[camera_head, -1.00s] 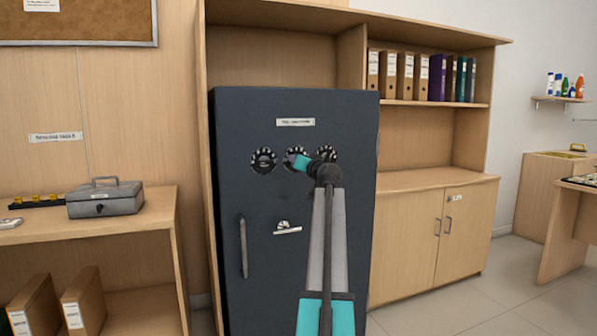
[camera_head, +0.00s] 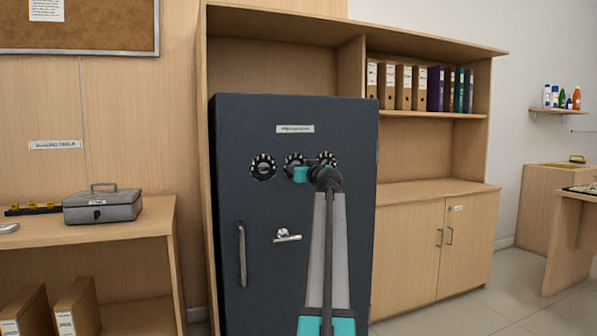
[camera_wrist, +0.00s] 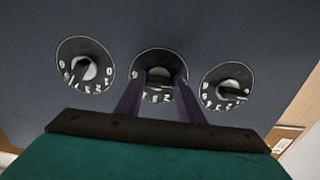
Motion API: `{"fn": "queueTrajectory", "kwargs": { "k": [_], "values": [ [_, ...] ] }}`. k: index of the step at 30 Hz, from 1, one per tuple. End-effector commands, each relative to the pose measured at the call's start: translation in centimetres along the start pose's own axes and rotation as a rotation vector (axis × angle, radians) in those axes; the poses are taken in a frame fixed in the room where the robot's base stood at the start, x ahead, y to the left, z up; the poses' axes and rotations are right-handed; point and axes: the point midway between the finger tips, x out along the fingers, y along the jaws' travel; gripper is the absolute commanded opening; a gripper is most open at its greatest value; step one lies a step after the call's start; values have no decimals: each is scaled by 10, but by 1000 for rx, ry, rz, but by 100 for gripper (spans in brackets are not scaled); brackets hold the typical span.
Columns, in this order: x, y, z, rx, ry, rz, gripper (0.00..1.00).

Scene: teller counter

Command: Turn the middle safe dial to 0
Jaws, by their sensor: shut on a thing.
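The dark grey safe (camera_head: 250,225) stands upright in front of me with three black dials in a row. The middle dial (camera_head: 292,160) is partly hidden by my gripper (camera_head: 303,173) in the head view. In the wrist view my gripper (camera_wrist: 158,88) has its two dark fingers on either side of the knob of the middle dial (camera_wrist: 158,62), shut on it. White numerals ring the dial, but its pointer and reading are hidden or too small to tell. The left dial (camera_wrist: 85,66) and right dial (camera_wrist: 227,87) are clear of the fingers.
The safe's long handle (camera_head: 242,255) and small lever (camera_head: 287,235) are below the dials. A grey cash box (camera_head: 103,206) sits on the wooden shelf unit at left. A wooden cabinet (camera_head: 410,255) stands close at right. Open floor shows further right.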

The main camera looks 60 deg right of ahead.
Motion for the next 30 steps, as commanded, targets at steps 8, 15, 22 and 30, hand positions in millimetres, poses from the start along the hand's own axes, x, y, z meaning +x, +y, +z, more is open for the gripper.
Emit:
{"fn": "queueTrajectory", "kwargs": {
  "k": [8, 15, 22, 30],
  "values": [
    [1, -2, 0, -1, -1, -2, 53],
    [0, 0, 0, 0, -1, -1, 53],
    [-4, 0, 0, 0, 0, 0, 53],
    [-23, -1, -1, 0, -1, 0, 53]
  ]
}}
